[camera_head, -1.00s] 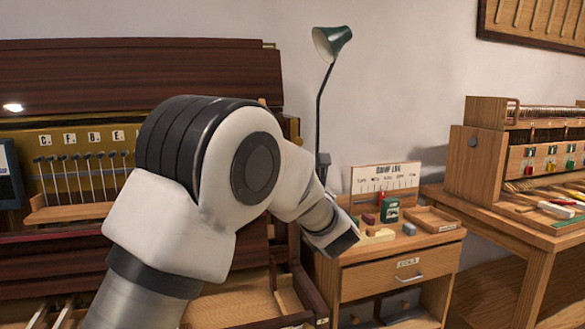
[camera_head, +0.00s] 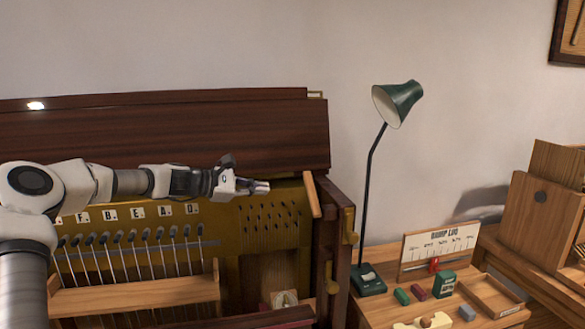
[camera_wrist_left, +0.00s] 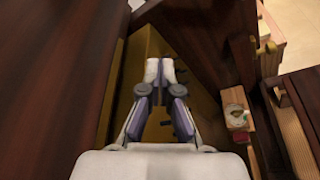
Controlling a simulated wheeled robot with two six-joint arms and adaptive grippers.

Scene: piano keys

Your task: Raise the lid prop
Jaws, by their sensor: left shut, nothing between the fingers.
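A short pale wooden stick (camera_head: 312,194), which looks like the lid prop, stands slightly tilted at the right end of the piano, just below the dark lid (camera_head: 180,130). My left gripper (camera_head: 264,186) is shut and empty. It reaches in from the left, just below the lid's lower edge and to the left of the stick, apart from it in the picture. In the left wrist view the closed fingers (camera_wrist_left: 160,72) point over the brass-coloured piano interior (camera_wrist_left: 145,45). I cannot make out the stick for sure there. My right gripper is not in view.
The open piano shows a row of hammers (camera_head: 130,245) and a wooden rail (camera_head: 135,297) below my arm. A green lamp (camera_head: 397,100) stands right of the piano on a small cabinet (camera_head: 385,312) with several small objects. The wall above the lid is clear.

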